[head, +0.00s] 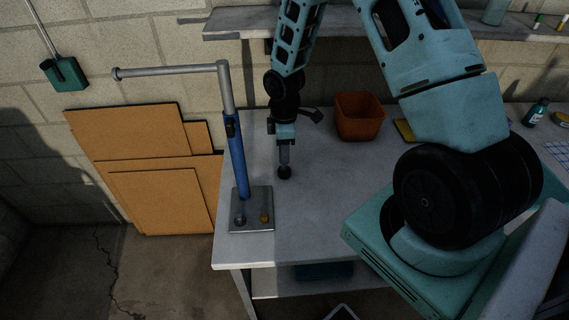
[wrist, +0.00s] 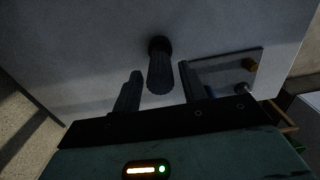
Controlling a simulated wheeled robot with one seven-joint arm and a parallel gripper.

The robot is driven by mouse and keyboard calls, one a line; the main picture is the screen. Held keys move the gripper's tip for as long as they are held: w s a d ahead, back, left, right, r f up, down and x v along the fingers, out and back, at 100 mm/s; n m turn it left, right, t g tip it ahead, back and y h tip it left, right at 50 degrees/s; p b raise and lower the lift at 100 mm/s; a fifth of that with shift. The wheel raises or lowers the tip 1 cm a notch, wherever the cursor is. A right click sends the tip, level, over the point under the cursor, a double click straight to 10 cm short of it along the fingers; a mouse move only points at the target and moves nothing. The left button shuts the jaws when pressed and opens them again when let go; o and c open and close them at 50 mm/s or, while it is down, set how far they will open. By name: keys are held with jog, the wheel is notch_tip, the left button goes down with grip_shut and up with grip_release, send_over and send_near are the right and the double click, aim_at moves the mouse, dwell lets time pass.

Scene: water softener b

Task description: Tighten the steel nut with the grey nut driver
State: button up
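A steel nut (head: 240,220) sits at the front left of a grey metal plate (head: 251,208) on the bench, beside a brass nut (head: 265,217). In the wrist view, the steel nut (wrist: 241,88) and brass nut (wrist: 250,65) are on the right. The grey nut driver (head: 284,154) stands upright on the bench behind and right of the plate, its lower end in a black round part (head: 284,172). My gripper (head: 285,146) is over its top. In the wrist view, the ribbed handle (wrist: 161,72) lies between my open fingers (wrist: 159,80), with gaps on both sides.
A blue post with a grey horizontal arm (head: 238,155) rises from the plate, left of my gripper. An orange-brown bin (head: 358,116) stands behind right. A shelf (head: 230,25) runs along the wall. The bench (head: 320,195) is clear in front of the bin.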

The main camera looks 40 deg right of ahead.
jog(key=c, duration=0.7)
notch_tip(320, 180, up, 5)
jog(key=p, duration=0.4)
jog(key=shift+f, duration=0.15)
jog(key=shift+s, duration=0.1)
